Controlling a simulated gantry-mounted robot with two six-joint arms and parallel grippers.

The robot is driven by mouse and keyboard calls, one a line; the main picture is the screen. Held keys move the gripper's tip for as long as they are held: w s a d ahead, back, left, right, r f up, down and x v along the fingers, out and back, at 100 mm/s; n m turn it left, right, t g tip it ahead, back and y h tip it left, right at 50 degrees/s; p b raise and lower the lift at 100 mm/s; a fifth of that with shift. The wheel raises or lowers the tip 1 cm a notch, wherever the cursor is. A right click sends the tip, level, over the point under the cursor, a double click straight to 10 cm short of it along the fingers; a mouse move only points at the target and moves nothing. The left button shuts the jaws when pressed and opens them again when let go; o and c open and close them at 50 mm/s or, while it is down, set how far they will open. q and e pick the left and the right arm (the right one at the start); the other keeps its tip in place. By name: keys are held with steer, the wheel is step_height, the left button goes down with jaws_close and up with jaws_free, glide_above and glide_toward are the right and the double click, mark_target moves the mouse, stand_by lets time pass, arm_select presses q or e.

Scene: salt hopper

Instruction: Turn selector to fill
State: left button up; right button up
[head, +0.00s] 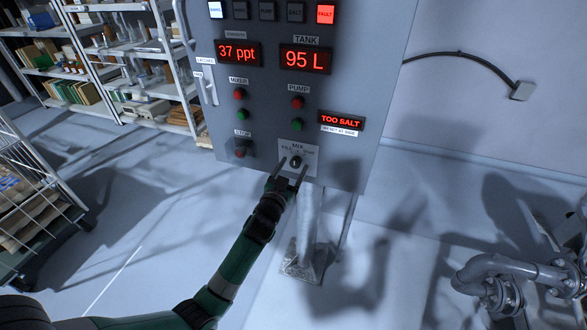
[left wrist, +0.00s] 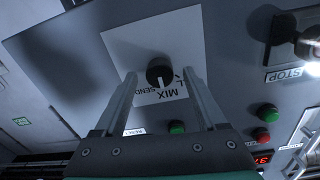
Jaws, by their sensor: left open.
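The selector is a small black knob (head: 296,162) on a white plate (head: 311,151) low on the grey control panel, with MIX above it and smaller labels either side. In the left wrist view the knob (left wrist: 159,71) shows a white pointer mark that seems to face the MIX word; the lettering appears upside down and partly covered. My left gripper (head: 292,168) is open at the plate. In the left wrist view its two fingers (left wrist: 159,74) stand either side of the knob, with gaps visible. My right gripper is out of view.
The panel (head: 350,75) has displays reading 37 ppt and 95 L and a lit TOO SALT sign (head: 341,121). A red STOP button (head: 240,152) is left of the selector; pump buttons (head: 297,113) sit above. Shelves stand left, pipes (head: 500,275) lower right.

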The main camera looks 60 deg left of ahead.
arm_select(q)
steer(key=shift+w+a, duration=0.3)
steer(key=shift+w, duration=0.05)
jaws_close()
